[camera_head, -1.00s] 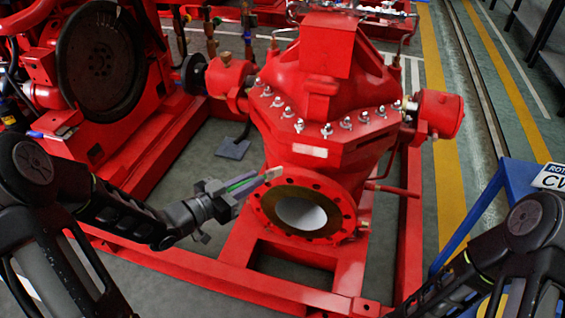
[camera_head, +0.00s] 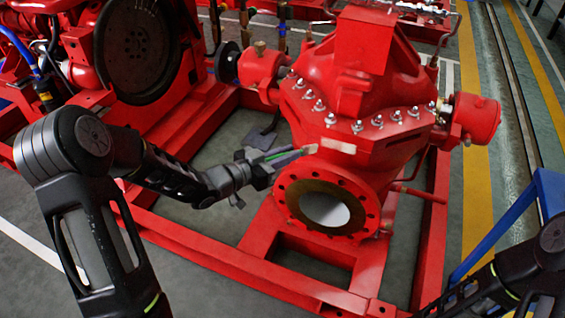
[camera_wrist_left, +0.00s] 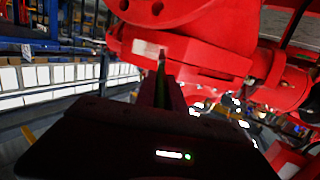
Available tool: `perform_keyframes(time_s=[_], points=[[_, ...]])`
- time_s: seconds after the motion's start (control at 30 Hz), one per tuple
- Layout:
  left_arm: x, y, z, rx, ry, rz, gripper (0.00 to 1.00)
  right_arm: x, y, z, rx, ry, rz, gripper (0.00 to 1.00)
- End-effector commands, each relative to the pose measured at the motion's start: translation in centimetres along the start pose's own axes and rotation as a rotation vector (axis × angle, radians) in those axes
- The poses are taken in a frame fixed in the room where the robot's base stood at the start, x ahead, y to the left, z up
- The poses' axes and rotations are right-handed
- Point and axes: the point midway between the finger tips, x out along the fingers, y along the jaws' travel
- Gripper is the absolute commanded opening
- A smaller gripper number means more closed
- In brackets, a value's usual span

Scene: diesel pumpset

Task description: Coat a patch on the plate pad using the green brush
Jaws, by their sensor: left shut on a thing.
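The plate pad (camera_head: 338,145) is a pale rectangle on the front of the red pump casing, above the round flange. My left gripper (camera_head: 262,162) is shut on the green brush (camera_head: 281,154), left of the pad. The brush's pale tip points right, close to the pad's left end; I cannot tell whether it touches. In the left wrist view the pad (camera_wrist_left: 147,48) is at top centre, and the brush (camera_wrist_left: 160,75) stands up from the gripper toward its right part. My right arm shows at the lower right, with its gripper outside the picture.
The round red flange (camera_head: 287,212) with its open bore is just below the brush. Bolts (camera_head: 357,127) line the casing edge above the pad. Red base rails (camera_head: 243,268) run below my left arm. A blue frame (camera_head: 500,232) stands at the right.

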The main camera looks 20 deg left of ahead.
Motion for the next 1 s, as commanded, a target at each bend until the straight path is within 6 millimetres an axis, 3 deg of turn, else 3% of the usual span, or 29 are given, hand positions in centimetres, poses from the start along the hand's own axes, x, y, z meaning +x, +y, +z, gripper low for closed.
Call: perform_keyframes(time_s=[0.2,1.0], points=[[0.99,-0.54,-0.16,0.000,0.001,0.000,0.00,0.14,0.10,-0.06,0.001,0.001,0.001,1.00],[1.26,-0.70,-0.21,0.000,0.001,0.000,0.00,0.17,0.09,-0.04,0.001,0.001,0.000,1.00]])
